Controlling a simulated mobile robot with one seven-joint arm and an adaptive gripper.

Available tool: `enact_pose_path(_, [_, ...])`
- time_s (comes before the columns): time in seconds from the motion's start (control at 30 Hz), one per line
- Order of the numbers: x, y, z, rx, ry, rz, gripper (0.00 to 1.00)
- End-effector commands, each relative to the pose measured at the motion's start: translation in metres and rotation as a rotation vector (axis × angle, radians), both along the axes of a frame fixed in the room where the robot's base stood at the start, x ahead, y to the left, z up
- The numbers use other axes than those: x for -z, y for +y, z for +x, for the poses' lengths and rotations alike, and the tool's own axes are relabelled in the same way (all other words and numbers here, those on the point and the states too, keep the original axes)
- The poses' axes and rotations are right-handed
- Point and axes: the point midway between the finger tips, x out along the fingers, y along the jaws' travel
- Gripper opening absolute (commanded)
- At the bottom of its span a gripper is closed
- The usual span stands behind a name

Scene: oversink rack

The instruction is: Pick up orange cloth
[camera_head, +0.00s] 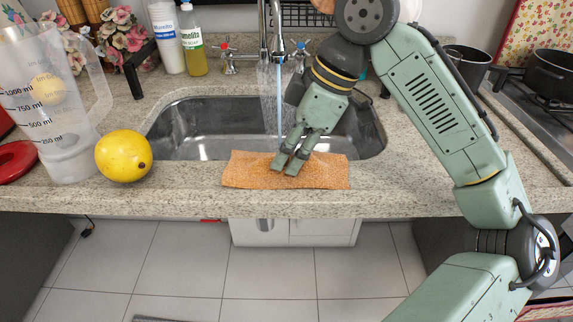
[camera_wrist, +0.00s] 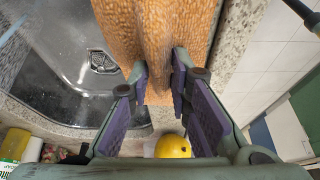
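The orange cloth (camera_head: 245,170) is a textured rectangle lying across the front rim of the sink, its front edge on the counter. My gripper (camera_head: 286,164) points down at the middle of the cloth, with its fingertips at or just above the surface; I cannot tell whether they touch. In the wrist view, the cloth (camera_wrist: 150,25) runs beneath and between the fingers. The gripper (camera_wrist: 160,78) is partly open, with a gap between its two purple-padded fingertips. The fingers hide part of the cloth.
The metal sink (camera_head: 190,130) lies behind the cloth, with water running from the faucet (camera_head: 273,40). A yellow fruit (camera_head: 123,156) and a clear measuring jug (camera_head: 55,110) stand at the left. Bottles (camera_head: 193,45) are at the back. Pots (camera_head: 548,72) are at the right.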

Motion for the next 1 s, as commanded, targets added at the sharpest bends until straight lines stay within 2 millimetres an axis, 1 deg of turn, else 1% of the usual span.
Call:
enact_pose_path(0.1, [0.001,0.000,0.000,-0.001,0.002,-0.002,0.00])
enact_pose_path(0.6, [-0.002,-0.001,0.000,0.002,0.001,-0.004,0.00])
enact_pose_path(0.77, [-0.020,0.000,0.000,-0.002,0.000,-0.001,0.00])
enact_pose_path(0.87, [-0.036,0.000,0.000,-0.003,-0.001,0.000,0.00])
enact_pose_path(0.97, [-0.038,-0.006,-0.018,0.000,-0.002,-0.002,0.00])
enact_pose_path(1.0, [-0.038,-0.008,-0.027,-0.001,-0.002,-0.002,0.00])
